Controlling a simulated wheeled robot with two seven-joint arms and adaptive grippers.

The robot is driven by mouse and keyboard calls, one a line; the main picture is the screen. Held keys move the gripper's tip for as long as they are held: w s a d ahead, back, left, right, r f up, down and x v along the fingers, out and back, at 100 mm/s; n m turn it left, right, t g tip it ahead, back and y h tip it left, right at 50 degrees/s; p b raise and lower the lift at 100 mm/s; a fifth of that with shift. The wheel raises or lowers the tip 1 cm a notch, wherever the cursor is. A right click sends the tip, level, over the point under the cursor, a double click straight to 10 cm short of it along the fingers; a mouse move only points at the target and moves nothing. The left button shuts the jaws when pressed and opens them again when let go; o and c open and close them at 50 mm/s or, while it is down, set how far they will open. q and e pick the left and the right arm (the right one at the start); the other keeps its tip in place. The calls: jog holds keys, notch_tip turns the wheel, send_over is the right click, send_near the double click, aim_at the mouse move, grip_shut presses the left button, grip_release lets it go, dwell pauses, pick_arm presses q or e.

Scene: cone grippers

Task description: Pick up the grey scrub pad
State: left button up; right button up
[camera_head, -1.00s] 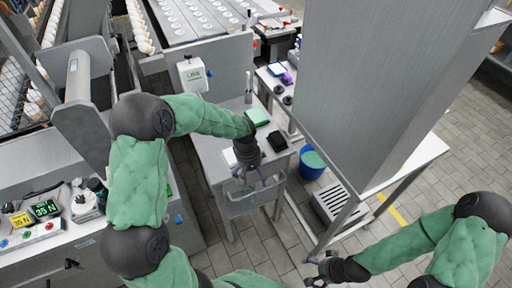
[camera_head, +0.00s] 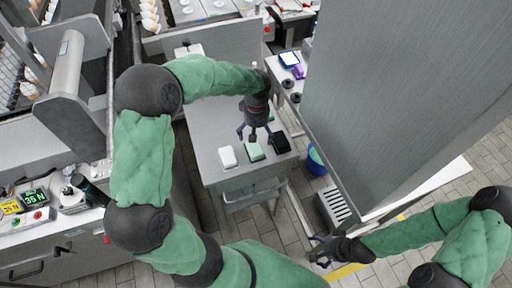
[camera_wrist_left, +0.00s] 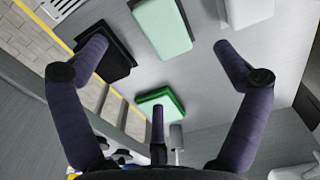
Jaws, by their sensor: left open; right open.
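Pads lie on a small grey table (camera_head: 207,126): a white pad (camera_head: 227,156), a light green pad (camera_head: 254,151), a black or very dark grey pad (camera_head: 279,142) and a second green pad (camera_head: 271,116) behind. No pad looks plainly mid-grey. My left gripper (camera_head: 255,132) is open and empty above the table, among the pads. In the left wrist view its spread fingers (camera_wrist_left: 158,65) show the dark pad (camera_wrist_left: 115,60) near the left finger, the light green pad (camera_wrist_left: 162,27) ahead and the white pad (camera_wrist_left: 250,10) at the right. My right gripper (camera_head: 320,252) is open and empty, low at the right.
A tall grey panel (camera_head: 390,100) stands close to the table's right. A blue bucket (camera_head: 315,162) and a slotted grey box (camera_head: 333,206) are on the floor between them. A machine with controls (camera_head: 40,215) stands at the left. The table's left part is bare.

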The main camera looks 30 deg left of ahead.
aim_at(257, 146)
pick_arm(q)
notch_tip(257, 146, down, 3)
jog(key=shift+w+f+b, duration=0.15)
jog(key=shift+b, duration=0.2)
jog(key=f+b, duration=0.1)
jog(key=f, duration=0.1)
jog(key=f+b, duration=0.1)
jog(key=f, duration=0.2)
jog(key=shift+s+d, duration=0.2)
jog(key=c, duration=1)
